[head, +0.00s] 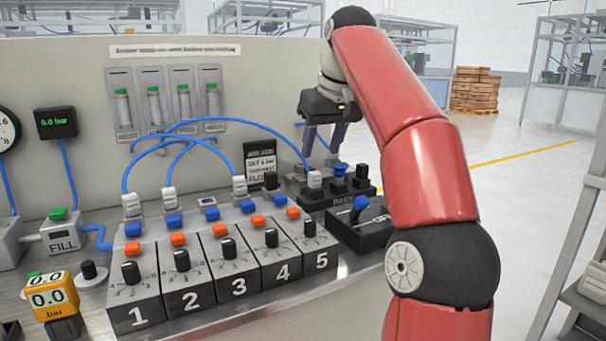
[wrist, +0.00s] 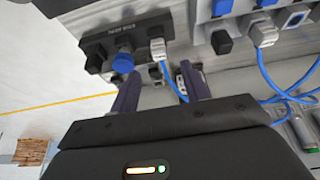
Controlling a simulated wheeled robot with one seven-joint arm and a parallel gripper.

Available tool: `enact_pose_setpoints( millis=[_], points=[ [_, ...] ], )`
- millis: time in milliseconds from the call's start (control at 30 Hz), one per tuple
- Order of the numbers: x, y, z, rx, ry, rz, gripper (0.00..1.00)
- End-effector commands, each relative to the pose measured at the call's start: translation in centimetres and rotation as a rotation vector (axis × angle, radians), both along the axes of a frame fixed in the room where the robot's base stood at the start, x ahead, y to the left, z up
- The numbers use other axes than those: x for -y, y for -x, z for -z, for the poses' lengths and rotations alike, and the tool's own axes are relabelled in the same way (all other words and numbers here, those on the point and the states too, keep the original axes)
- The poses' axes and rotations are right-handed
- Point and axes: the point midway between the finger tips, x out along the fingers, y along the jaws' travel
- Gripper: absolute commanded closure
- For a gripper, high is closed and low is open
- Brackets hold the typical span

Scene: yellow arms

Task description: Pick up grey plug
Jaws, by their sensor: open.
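Several grey plugs with blue hoses stand along the row of station boxes. One grey plug (head: 315,180) sits upright in the left part of a black panel (head: 318,200), at the right end of the row. It also shows in the wrist view (wrist: 157,48), beyond and between the fingertips, its blue hose running down to the right. My gripper (head: 321,153) is open, pointing down, above and slightly behind this plug; it also shows in the wrist view (wrist: 161,74). The fingers look apart from the plug, with nothing held between them.
Other grey plugs (head: 239,187) stand on the numbered boxes (head: 215,267). A blue knob (wrist: 123,63) and black knobs share the panel. A black box with a blue lever (head: 360,206) stands in front. Blue hoses (head: 210,123) arch near my gripper. A backboard (head: 270,75) rises behind.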

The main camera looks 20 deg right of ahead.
Motion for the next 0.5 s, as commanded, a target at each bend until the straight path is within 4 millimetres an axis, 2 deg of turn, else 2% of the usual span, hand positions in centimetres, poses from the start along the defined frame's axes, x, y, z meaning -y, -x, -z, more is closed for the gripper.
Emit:
enact_pose_setpoints(
  millis=[333,500],
  points=[
    [0.1,-1.0,2.9,-0.002,0.0,0.001,0.54],
    [0.2,-1.9,5.6,-0.003,-0.001,0.001,0.54]
  ],
)
